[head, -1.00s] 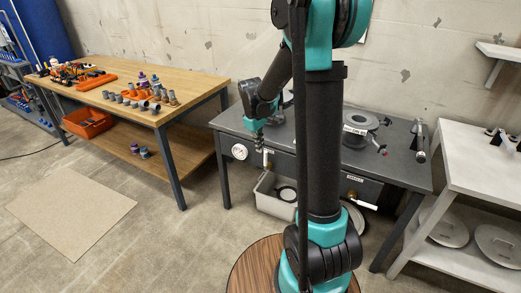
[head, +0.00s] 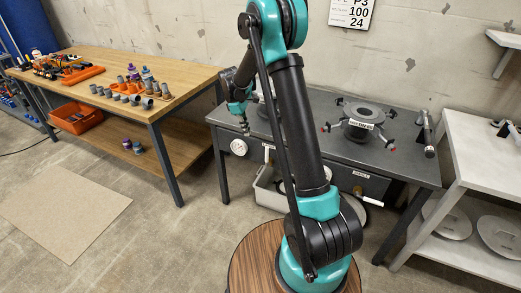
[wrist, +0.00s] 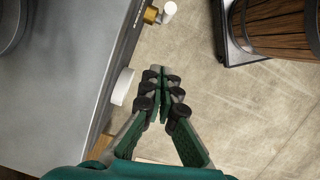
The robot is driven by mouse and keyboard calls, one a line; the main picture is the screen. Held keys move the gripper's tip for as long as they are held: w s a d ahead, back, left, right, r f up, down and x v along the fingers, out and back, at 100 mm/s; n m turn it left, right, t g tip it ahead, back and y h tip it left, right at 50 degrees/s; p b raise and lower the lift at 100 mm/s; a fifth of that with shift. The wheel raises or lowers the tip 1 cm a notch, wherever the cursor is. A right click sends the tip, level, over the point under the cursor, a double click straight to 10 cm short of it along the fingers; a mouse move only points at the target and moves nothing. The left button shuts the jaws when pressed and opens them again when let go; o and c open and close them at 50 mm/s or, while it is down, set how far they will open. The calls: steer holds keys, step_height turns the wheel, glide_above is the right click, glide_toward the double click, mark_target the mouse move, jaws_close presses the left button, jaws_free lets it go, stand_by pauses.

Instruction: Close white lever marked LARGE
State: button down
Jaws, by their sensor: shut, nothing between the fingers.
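Two white levers show on the front of the grey bench (head: 290,125). The left white lever (head: 268,153) hangs down beside the gauge; it also shows with a brass fitting at the top of the wrist view (wrist: 168,12). The right white lever (head: 369,201) sticks out sideways below a small label (head: 361,174). The label lettering is too small to read surely, so I cannot tell which lever is LARGE. My gripper (head: 245,128) is in front of the bench's left part, near the gauge. In the wrist view my gripper (wrist: 162,72) is shut and empty, apart from the lever.
A round white gauge (head: 239,147) is on the bench front, close beside my fingers in the wrist view (wrist: 122,87). A grey bin (head: 270,195) sits below. A wooden table (head: 190,80) is left, a pale one (head: 480,155) right.

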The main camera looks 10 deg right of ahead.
steer(key=shift+s+d+f, duration=0.45)
steer(key=shift+d+f, duration=0.5)
steer(key=shift+f, duration=0.65)
steer(key=shift+s+d+f, duration=0.5)
steer(key=shift+d+f, duration=0.5)
steer(key=shift+f, duration=0.65)
steer(key=shift+s+d+f, duration=0.45)
steer(key=shift+d+f, duration=0.5)
steer(key=shift+f, duration=0.65)
steer(key=shift+d, duration=0.15)
